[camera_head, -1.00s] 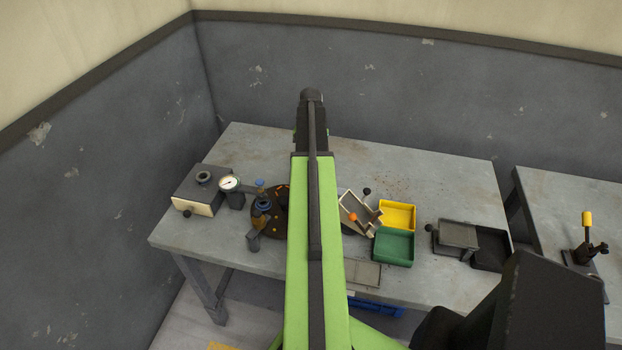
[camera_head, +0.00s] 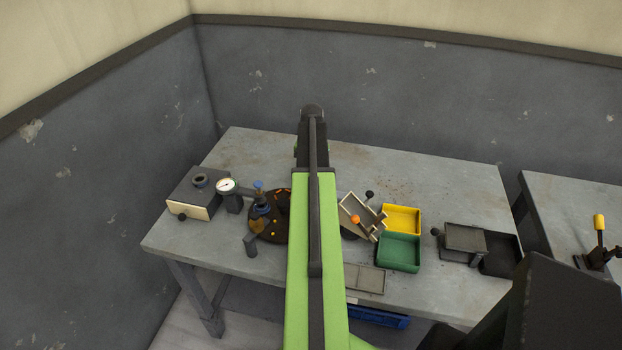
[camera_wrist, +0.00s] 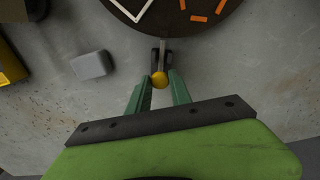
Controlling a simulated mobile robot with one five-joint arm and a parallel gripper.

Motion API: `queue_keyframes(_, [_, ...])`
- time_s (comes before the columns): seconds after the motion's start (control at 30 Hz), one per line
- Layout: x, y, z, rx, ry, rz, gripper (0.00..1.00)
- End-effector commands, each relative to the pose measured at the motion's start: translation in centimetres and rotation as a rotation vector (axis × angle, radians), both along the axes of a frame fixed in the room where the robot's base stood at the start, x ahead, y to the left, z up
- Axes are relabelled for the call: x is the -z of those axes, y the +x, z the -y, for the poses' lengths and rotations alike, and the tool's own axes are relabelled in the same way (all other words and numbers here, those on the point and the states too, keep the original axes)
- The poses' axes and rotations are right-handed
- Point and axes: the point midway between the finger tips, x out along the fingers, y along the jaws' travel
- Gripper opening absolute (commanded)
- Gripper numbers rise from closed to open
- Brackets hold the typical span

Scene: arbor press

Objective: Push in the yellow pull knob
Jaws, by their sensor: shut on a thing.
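The yellow pull knob (camera_wrist: 159,80) shows in the wrist view, at the end of a short grey stem that runs up to the edge of a dark round disc (camera_wrist: 175,14). My gripper (camera_wrist: 159,86) has its green fingers on both sides of the knob and is shut on it. In the head view my own arm hides the knob and my gripper. The dark disc (camera_head: 268,228) partly shows there, left of my arm, with orange and yellow marks on it.
A pressure gauge (camera_head: 226,186) and a box with a cream front (camera_head: 188,208) stand at the bench's left. A yellow bin (camera_head: 401,218), a green bin (camera_head: 398,252) and a tilted tray (camera_head: 356,212) stand right of my arm. Bare grey bench surrounds the knob.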

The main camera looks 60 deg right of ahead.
Motion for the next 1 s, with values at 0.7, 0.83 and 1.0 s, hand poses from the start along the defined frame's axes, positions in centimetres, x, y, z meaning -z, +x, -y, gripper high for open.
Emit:
queue_keyframes(0.7, [0.0,-0.4,-1.6,0.004,0.002,-0.008,0.30])
queue_keyframes(0.83, [0.0,-0.4,-1.5,0.004,0.001,-0.007,0.44])
queue_keyframes(1.0, [0.0,-0.3,-1.5,0.003,0.001,-0.004,0.44])
